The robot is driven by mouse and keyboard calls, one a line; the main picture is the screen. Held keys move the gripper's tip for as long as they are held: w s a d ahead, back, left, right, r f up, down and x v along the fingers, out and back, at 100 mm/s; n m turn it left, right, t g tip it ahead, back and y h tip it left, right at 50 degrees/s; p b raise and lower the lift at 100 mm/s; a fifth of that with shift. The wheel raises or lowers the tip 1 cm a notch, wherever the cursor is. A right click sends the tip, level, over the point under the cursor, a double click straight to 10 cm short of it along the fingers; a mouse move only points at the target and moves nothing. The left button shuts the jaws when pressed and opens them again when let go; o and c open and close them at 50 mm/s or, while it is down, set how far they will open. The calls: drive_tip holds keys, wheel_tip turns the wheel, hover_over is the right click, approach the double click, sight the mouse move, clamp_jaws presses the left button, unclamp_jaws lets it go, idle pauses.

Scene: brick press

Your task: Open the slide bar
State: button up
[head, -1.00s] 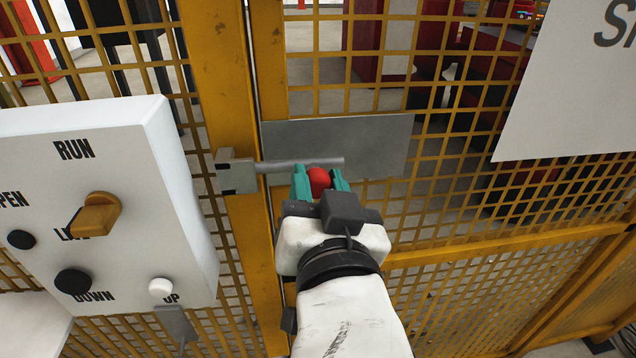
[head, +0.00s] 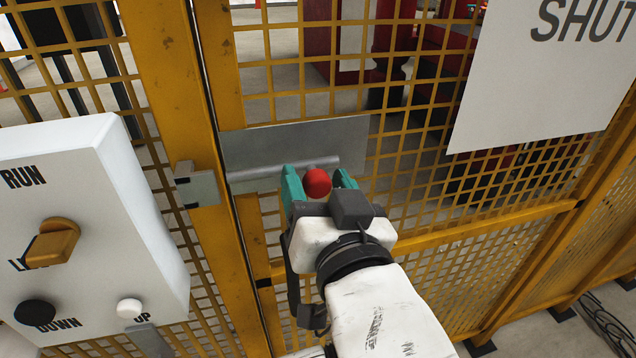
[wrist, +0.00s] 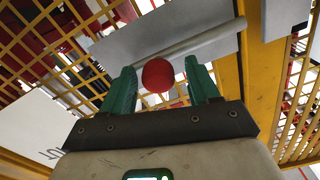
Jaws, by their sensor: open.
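The slide bar (head: 300,168) is a grey rod with a red ball knob (head: 317,183), lying along a grey metal plate on the yellow mesh gate. Its left end is near the plate's left edge, apart from the grey keeper block (head: 195,186) on the yellow post. My gripper (head: 319,180) is open, with its green fingers on either side of the knob. The wrist view shows the knob (wrist: 158,75) between the fingertips, with space beside it, and the rod (wrist: 200,38) behind it. I cannot tell whether either finger touches the knob.
A white control box (head: 85,220) with an orange switch and buttons stands at the left. A white sign (head: 545,85) hangs on the mesh at the right. Red machinery shows behind the fence. Dark cables (head: 610,325) lie on the floor at the lower right.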

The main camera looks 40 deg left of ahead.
drive_tip(key=shift+s+d+f, duration=0.1)
drive_tip(key=shift+s+d, duration=0.25)
drive_tip(key=shift+d, duration=0.05)
drive_tip(key=p+v, duration=0.3)
drive_tip(key=v, duration=0.6)
drive_tip(key=shift+s+d+p, duration=0.25)
drive_tip(key=shift+p, duration=0.15)
drive_tip(key=w+d+f+m+g+h, duration=0.3)
drive_tip(key=d+f+h, duration=0.6)
drive_tip(key=d+f, duration=1.05)
drive_tip(key=s+d+f+m+g+h, duration=0.4)
drive_tip(key=s+d+f+g, duration=0.3)
drive_tip(key=s+d+f, duration=0.9)
drive_tip(key=d+f+h, duration=0.1)
drive_tip(key=d, duration=0.2)
drive_tip(key=shift+s+d+g, duration=0.25)
drive_tip(key=shift+d+g, duration=0.05)
drive_tip(key=shift+d, duration=0.05)
